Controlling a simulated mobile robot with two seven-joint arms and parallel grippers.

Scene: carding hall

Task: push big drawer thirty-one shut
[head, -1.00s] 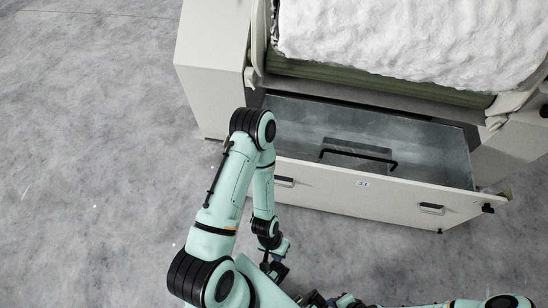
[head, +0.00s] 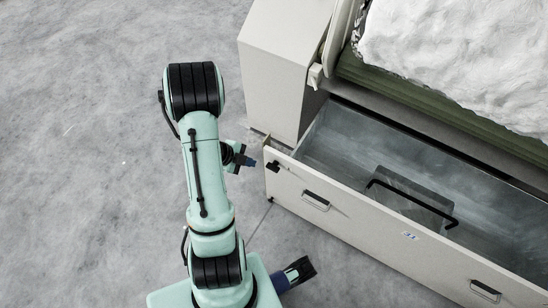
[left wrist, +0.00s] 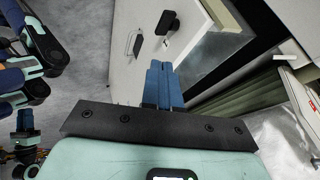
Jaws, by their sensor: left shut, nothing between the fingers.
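Big drawer thirty-one (head: 345,222) stands pulled out of the pale cabinet, with its grey metal inside showing. Its cream front bears a small 31 label (head: 410,236) and recessed dark handles. My left gripper (head: 252,162) is shut and empty, just left of the drawer front's left end, with a small gap in the head view. In the left wrist view its blue fingers (left wrist: 164,80) are together, with the drawer front (left wrist: 190,48) beyond them; contact cannot be told. My right gripper (left wrist: 25,120) shows small at the left of that view; its fingers are too small to judge.
The cabinet's side block (head: 285,75) stands behind the drawer's left end. White fibre (head: 460,50) lies over a green roller (head: 430,95) above the drawer. The grey floor at left is clear.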

